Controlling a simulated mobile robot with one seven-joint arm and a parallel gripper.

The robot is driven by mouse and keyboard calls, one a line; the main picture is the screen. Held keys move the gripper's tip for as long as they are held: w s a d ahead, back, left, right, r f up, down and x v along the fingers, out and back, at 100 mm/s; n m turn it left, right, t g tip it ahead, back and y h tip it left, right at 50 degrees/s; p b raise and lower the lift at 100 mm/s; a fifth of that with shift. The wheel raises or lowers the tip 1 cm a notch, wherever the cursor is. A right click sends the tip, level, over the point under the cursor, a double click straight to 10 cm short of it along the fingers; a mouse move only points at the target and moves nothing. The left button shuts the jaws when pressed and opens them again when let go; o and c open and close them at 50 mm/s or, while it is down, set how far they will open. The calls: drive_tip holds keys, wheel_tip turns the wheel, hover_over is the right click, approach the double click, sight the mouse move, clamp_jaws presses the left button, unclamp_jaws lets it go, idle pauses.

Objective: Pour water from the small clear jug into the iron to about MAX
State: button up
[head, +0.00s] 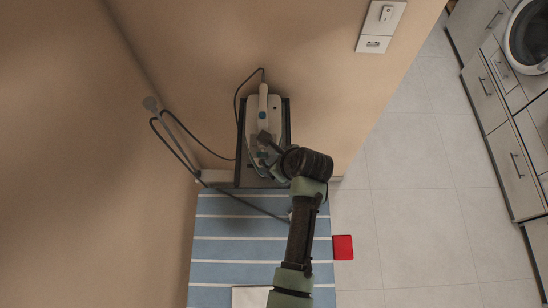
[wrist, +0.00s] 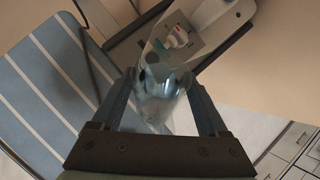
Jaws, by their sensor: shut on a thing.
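My gripper (wrist: 163,85) is shut on the small clear jug (wrist: 160,103), which sits between both fingers. In the head view my gripper (head: 266,150) is over the near part of the iron, and the jug is hard to make out there. The jug's mouth overlaps the iron in the wrist view. Water level, any stream and the MAX mark cannot be made out.
The blue-and-white striped ironing board (head: 225,250) lies below my arm, with a white cloth (head: 250,297) at its near end. A black cord (head: 238,110) loops beside the iron. A red square (head: 343,247) is right of the board. Walls close in left and behind.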

drive_tip(key=shift+f, duration=0.35)
idle(0.9)
drive_tip(key=shift+w+a+r+g+h+p, duration=0.1)
drive_tip(key=shift+r+g+h+p, duration=0.2)
drive_tip(key=shift+g+h+p, duration=0.55)
drive_tip(key=shift+w+a+r+g+h+p, duration=0.1)
drive_tip(key=shift+r+g+h+p, duration=0.35)
drive_tip(key=shift+p, duration=0.8)
idle(4.6)
